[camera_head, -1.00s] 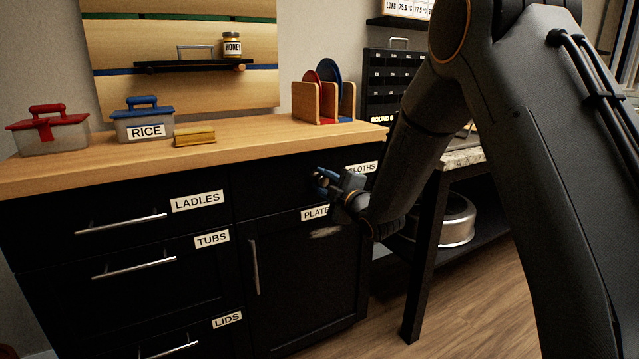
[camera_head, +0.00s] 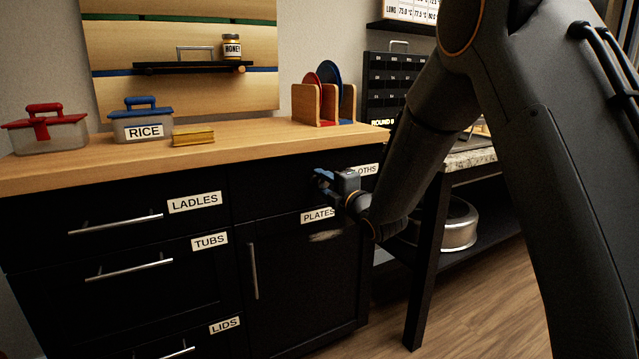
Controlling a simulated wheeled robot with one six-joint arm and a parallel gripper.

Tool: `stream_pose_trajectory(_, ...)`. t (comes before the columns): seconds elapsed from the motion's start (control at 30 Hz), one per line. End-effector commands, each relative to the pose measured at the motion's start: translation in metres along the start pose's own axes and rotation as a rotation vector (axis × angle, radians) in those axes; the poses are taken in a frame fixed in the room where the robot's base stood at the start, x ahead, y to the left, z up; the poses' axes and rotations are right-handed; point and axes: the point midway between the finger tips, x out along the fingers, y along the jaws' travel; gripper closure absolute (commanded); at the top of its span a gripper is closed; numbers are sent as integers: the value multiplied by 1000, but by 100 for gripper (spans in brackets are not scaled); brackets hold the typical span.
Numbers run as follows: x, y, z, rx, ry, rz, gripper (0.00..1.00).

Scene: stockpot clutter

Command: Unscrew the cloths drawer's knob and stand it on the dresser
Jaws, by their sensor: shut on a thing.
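The cloths drawer (camera_head: 268,187) is the black top-right drawer of the dresser, and its front looks closed. Its white label (camera_head: 367,169) is partly covered by my gripper. My gripper (camera_head: 323,180) is at this drawer front, to the left of the label, with its blue fingers shut on the knob. The knob itself is hidden by the fingers, so I cannot tell how far it is unscrewed. The dresser's wooden top (camera_head: 255,137) lies above the drawer.
A yellow block (camera_head: 193,138), a RICE box (camera_head: 143,126), a red-lidded box (camera_head: 47,132) and a plate rack (camera_head: 325,103) stand on the dresser. The top's front middle is clear. A side table (camera_head: 472,158) stands at right, behind my arm.

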Motion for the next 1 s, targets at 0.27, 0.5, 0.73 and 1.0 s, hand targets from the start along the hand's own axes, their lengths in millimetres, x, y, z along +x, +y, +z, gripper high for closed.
stream_pose_trajectory(0.27,1,-2,0,-235,0,1,98)
stream_pose_trajectory(0.5,0,-1,0,-384,1,0,98)
stream_pose_trajectory(0.73,0,-1,0,-392,1,-1,98)
stream_pose_trajectory(1.0,0,0,0,-391,1,-1,49)
